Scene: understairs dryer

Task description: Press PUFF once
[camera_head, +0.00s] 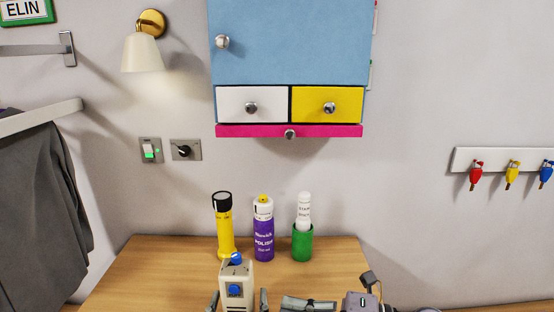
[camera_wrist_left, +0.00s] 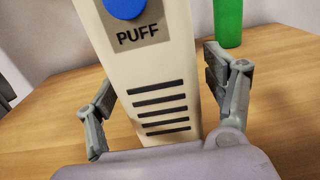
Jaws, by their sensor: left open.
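A tall beige box (camera_head: 237,272) stands on the wooden table at the front. Its front carries a round blue button (camera_head: 234,290) on a grey plate; the wrist view shows this blue button (camera_wrist_left: 125,8) above the word PUFF (camera_wrist_left: 138,35), with dark slots below. A second blue part (camera_head: 236,258) sits on its top. My left gripper (camera_head: 238,302) is open, with one finger on each side of the box. In the wrist view gaps show beside the fingers (camera_wrist_left: 160,80); I cannot tell whether they touch. My right gripper (camera_head: 308,304) is at the bottom edge, its jaws unclear.
Behind the box stand a yellow torch (camera_head: 225,235), a purple polish can (camera_head: 264,238) and a green cup (camera_head: 302,243) holding a white stick. A blue cabinet (camera_head: 290,45) with drawers hangs above. The table (camera_head: 150,270) is bare at left.

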